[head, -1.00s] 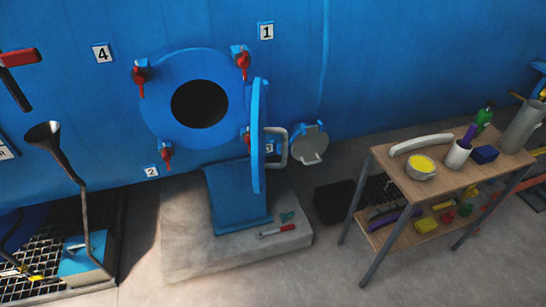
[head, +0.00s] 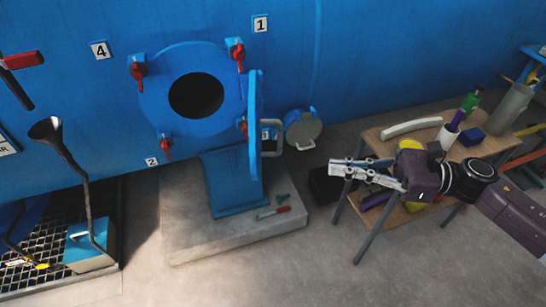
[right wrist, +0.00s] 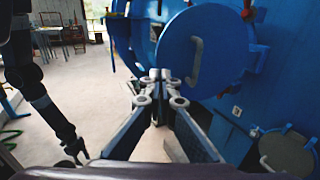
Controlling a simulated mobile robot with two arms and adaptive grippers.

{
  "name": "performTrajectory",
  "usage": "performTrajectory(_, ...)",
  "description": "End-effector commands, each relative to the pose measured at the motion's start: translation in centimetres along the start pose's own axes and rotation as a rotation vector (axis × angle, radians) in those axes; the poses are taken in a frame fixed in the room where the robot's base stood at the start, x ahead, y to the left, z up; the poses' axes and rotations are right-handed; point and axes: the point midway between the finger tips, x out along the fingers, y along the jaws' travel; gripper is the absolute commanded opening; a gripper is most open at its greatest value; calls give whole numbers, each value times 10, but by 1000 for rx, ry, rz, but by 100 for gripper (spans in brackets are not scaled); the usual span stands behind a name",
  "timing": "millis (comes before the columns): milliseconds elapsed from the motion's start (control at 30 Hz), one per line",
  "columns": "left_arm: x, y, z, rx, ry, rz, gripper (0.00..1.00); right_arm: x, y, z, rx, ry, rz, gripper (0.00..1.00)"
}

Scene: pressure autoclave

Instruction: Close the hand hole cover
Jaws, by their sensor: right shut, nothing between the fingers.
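The blue hand hole cover (head: 255,120) stands swung open, almost edge-on to the head view, at the right of the round hand hole flange (head: 160,105). The dark opening (head: 197,96) is uncovered. The cover's pale handle (head: 272,143) faces right. In the right wrist view the cover (right wrist: 225,50) shows its disc face with the curved handle (right wrist: 195,60), ahead of my gripper. My right gripper (head: 334,170) is shut and empty, right of the handle and apart from it; its fingertips (right wrist: 160,78) meet. A dark arm, apparently my left one, ends in a gripper (right wrist: 75,155) whose jaw state is unclear.
Red clamps (head: 137,70) sit around the flange beside numbered labels. A small round hatch (head: 303,130) lies low behind the handle. A wooden table (head: 375,145) with tools stands right, partly behind my right arm. A concrete block (head: 180,235) is below the flange.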

Motion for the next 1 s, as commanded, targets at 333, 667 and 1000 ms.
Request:
performTrajectory(333, -29, 1, -4, 0, 2, 2, 40, 49, 5, 9, -17, -1, 15, 0)
performTrajectory(667, -62, 1, -7, 1, 2, 2, 40, 115, 4, 8, -14, 0, 12, 0)
performTrajectory(1000, -73, 1, -8, 1, 2, 2, 40, 140, 4, 2, -15, 3, 10, 0)
